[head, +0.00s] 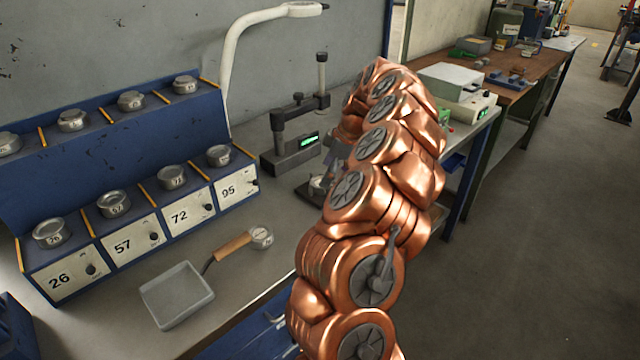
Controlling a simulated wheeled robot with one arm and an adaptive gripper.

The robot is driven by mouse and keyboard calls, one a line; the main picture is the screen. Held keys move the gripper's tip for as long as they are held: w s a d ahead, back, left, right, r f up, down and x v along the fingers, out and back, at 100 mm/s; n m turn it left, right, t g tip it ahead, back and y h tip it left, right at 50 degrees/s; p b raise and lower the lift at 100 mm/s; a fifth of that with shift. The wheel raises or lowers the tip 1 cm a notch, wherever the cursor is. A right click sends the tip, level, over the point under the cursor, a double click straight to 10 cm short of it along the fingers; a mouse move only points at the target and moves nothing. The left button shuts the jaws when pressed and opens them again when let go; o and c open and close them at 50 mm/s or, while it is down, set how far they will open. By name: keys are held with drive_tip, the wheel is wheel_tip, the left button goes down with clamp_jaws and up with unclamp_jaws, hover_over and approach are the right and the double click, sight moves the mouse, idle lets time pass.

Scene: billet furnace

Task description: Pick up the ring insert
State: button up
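Several round metal ring-like pieces with numbered tops could be the ring insert; I cannot tell which one is meant. In the front row of the blue rack they sit above the labels 26 (49,232), 57 (114,204), 72 (171,177) and 95 (219,155).
The blue rack (110,145) has a back row of similar pieces. A grey square pan (177,295) with a wooden handle (234,247) lies on the bench front. A measuring stand (291,157) with a green display and a white lamp arm (232,60) stand behind.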

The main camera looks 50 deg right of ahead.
drive_tip(key=shift+p+x, duration=0.3)
drive_tip(key=shift+x, duration=1.2)
drive_tip(key=shift+r, duration=0.1)
drive_tip(key=c, duration=1.7)
